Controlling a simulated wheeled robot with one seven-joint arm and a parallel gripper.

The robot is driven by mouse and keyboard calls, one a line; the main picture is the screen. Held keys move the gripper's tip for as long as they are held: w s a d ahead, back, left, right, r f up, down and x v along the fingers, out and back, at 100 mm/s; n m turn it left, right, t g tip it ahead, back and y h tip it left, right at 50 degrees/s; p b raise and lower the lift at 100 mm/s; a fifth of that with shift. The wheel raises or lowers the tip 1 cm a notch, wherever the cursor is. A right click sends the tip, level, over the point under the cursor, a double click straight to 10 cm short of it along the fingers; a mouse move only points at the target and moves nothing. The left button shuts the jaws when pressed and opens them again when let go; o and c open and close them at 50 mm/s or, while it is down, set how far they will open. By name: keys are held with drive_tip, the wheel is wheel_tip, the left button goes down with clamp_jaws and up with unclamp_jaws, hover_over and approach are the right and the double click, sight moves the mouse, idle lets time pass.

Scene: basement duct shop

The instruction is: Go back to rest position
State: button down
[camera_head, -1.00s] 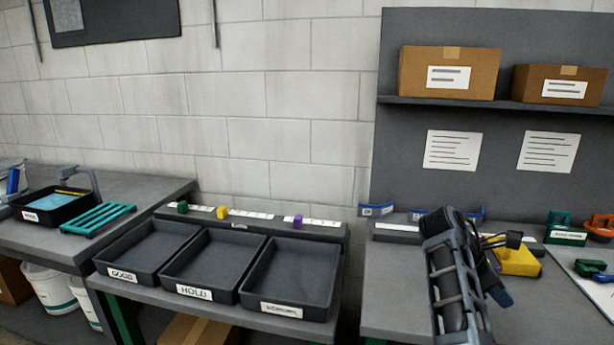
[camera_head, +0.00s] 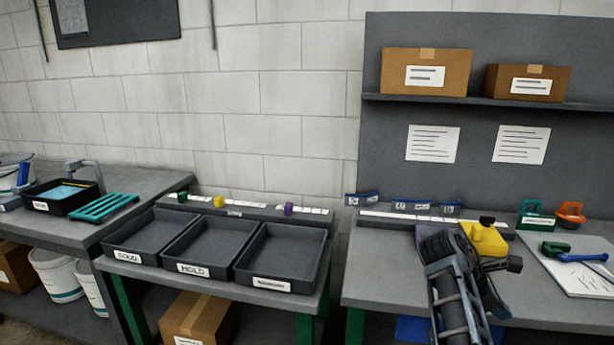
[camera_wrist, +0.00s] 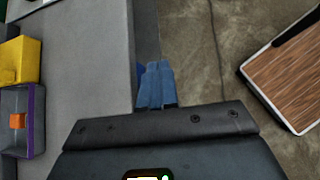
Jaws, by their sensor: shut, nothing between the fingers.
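My gripper shows in the wrist view (camera_wrist: 156,86), its blue fingertips together with nothing between them. It hangs over the front edge of the right workbench, with the floor beside it. In the head view my arm rises at the lower right, in front of the right workbench (camera_head: 385,270); the fingertips cannot be made out there. A yellow block-like item (camera_head: 484,238) sits on that bench just behind my arm. It also shows at the left edge of the wrist view (camera_wrist: 18,60), apart from my gripper.
Three black trays stand on the middle bench; one, labelled HOLD (camera_head: 208,249), is central. The left bench (camera_head: 150,190) bears a black bin and a teal rack (camera_head: 105,207). Green and orange tools and a white board (camera_head: 585,275) lie at right. A wood-topped piece (camera_wrist: 290,75) stands across the floor.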

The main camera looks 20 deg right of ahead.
drive_tip(key=s+a+f+t, duration=0.9)
drive_tip(key=s+f, duration=0.2)
drive_tip(key=f, duration=0.3)
drive_tip(key=s+a+m+t+y, duration=0.2)
drive_tip(key=s+a+t, duration=0.1)
drive_tip(key=s+a, duration=0.35)
drive_tip(key=s+a+r+m+t+y, duration=0.45)
drive_tip(key=s+a+r, duration=0.45)
drive_tip(key=a, duration=0.4)
drive_tip(key=s+a+r+m+t+y, duration=0.1)
drive_tip(key=s+a+r+m, duration=0.1)
drive_tip(key=s+r, duration=0.2)
drive_tip(key=s+a+r+m+t+y, duration=0.1)
drive_tip(key=s+a+r+m, duration=0.1)
drive_tip(key=r, duration=0.5)
drive_tip(key=shift+s+a+r+m, duration=0.25)
drive_tip(key=shift+s+r+m, duration=0.25)
drive_tip(key=shift+s, duration=0.5)
drive_tip(key=shift+f, duration=0.1)
